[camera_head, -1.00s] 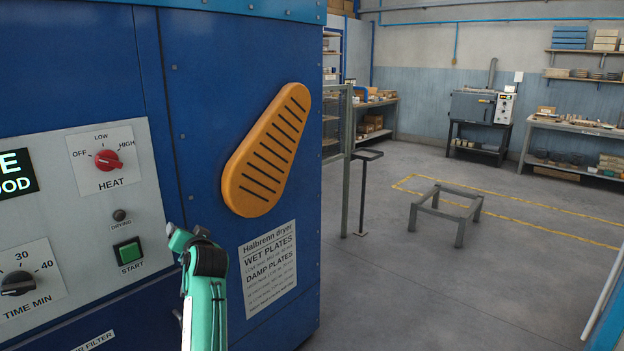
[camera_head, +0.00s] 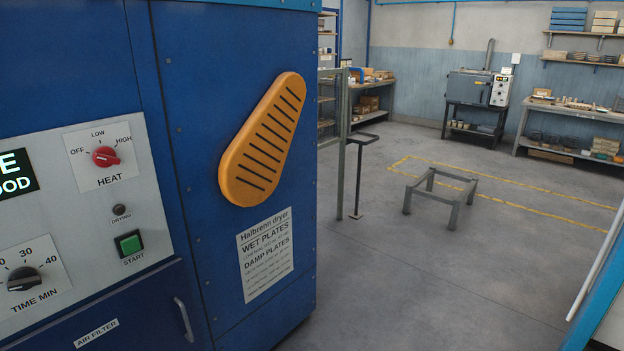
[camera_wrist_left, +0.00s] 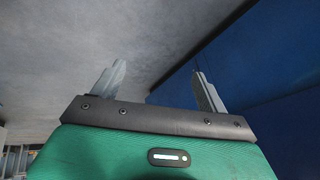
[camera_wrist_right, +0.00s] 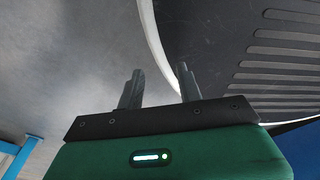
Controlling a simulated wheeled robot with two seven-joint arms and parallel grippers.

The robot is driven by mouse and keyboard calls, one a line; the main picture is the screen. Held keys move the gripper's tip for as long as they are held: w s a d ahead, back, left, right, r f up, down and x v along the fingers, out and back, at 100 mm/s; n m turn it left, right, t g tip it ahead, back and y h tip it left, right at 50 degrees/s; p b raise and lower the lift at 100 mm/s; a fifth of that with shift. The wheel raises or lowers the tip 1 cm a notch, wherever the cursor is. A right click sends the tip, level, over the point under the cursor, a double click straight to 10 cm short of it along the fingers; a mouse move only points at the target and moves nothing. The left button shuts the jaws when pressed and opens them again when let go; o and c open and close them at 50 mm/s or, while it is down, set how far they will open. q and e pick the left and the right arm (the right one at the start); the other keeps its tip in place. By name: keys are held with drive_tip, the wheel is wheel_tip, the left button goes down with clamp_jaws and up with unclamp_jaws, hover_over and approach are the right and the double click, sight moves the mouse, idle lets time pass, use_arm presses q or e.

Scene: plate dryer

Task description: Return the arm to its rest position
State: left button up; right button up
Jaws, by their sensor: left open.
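My left gripper (camera_wrist_left: 160,88) shows in the left wrist view with its two fingers apart and nothing between them. Grey floor and a blue panel (camera_wrist_left: 265,80) lie beyond it. My right gripper (camera_wrist_right: 160,88) shows in the right wrist view with its fingers apart and empty, in front of grey floor and a dark ribbed surface. Neither gripper shows in the head view. The blue plate dryer (camera_head: 200,50) fills the left of the head view. Its red heat knob (camera_head: 105,156), black time knob (camera_head: 23,278) and green start button (camera_head: 130,243) are uncovered.
A yellow slotted cover (camera_head: 262,140) is on the dryer's side. A low metal frame (camera_head: 440,188) stands on the floor. A thin stand (camera_head: 360,175) is beside the dryer. Benches (camera_head: 570,130) line the back wall.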

use_arm(q)
drive_tip(key=s+a+f+g, duration=0.1)
drive_tip(key=s+f, duration=0.2)
drive_tip(key=s, duration=0.9)
drive_tip(key=s+a+f+n+g+p, duration=0.1)
drive_tip(key=s+f, duration=0.3)
drive_tip(key=s, duration=0.9)
drive_tip(key=s+a+f+n+g, duration=0.1)
drive_tip(key=s+f+g, duration=0.2)
drive_tip(key=s, duration=1)
drive_tip(key=shift+a+f+h+p, duration=0.3)
drive_tip(key=shift+h+p, duration=0.05)
drive_tip(key=shift+h, duration=0.05)
use_arm(e)
drive_tip(key=s, duration=0.3)
drive_tip(key=shift+d+r, duration=0.1)
drive_tip(key=shift+r, duration=0.15)
use_arm(q)
drive_tip(key=shift+s, duration=0.1)
